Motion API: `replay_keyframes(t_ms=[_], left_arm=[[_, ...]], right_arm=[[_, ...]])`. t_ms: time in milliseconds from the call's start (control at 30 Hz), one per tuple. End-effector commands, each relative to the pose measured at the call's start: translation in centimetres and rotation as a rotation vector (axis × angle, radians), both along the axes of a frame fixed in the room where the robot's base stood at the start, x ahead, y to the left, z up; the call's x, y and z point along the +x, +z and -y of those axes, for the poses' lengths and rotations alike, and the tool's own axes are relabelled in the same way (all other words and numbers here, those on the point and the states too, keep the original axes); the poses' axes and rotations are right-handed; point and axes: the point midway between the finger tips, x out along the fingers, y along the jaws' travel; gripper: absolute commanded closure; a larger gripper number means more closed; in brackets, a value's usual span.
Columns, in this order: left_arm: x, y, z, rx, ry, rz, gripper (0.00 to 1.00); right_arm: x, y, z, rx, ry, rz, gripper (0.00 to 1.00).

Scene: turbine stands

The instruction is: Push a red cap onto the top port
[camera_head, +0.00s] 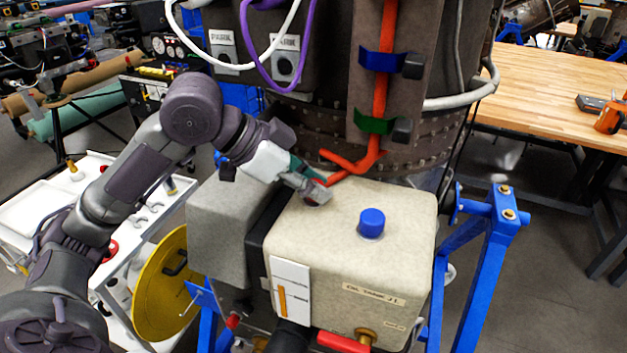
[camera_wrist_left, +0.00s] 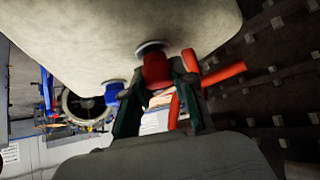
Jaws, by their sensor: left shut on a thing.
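My left gripper (camera_head: 314,190) is at the far left corner of the beige oil tank's top (camera_head: 340,223). In the left wrist view its green fingers are shut on a red cap (camera_wrist_left: 157,71). The cap is at a pale round port (camera_wrist_left: 151,47) on the tank surface. It looks lined up with the port and very close or touching; I cannot tell how far it is seated. In the head view the cap is largely hidden by the gripper. A blue cap (camera_head: 371,222) sits on the tank top to the right; it also shows in the left wrist view (camera_wrist_left: 112,92). My right gripper is not in view.
An orange-red pipe (camera_head: 352,163) bends close behind the gripper, beneath the dark turbine casing (camera_head: 420,140). A blue stand (camera_head: 480,250) is right of the tank. A white cart (camera_head: 100,180) is at left, a wooden table (camera_head: 545,95) at right.

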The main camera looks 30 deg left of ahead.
Motion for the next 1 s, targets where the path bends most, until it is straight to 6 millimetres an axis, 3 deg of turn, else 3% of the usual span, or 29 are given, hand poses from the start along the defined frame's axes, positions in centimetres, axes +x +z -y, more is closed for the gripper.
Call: replay_keyframes(t_ms=[33,233,267,433,800,867,1000], left_arm=[[-0.44,-1.13,0.15,0.012,-0.011,-0.032,1.0],[-0.47,-1.2,0.19,0.011,-0.012,-0.033,1.0],[-0.48,-1.2,0.19,0.011,-0.012,-0.033,0.71],[-0.42,-1.17,0.14,0.012,-0.01,-0.032,0.45],[-0.28,-0.78,0.07,0.008,-0.006,-0.023,0.45],[-0.27,-0.74,0.08,0.008,-0.006,-0.022,0.37],[-0.26,-0.66,0.08,0.007,-0.006,-0.019,0.37]], right_arm=[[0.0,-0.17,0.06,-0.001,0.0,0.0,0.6],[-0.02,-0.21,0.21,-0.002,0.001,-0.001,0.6],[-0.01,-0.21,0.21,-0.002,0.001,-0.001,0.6],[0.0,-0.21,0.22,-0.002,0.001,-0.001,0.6],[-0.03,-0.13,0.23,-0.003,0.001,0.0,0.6],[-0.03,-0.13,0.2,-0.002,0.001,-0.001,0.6],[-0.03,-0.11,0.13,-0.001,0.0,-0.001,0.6]])
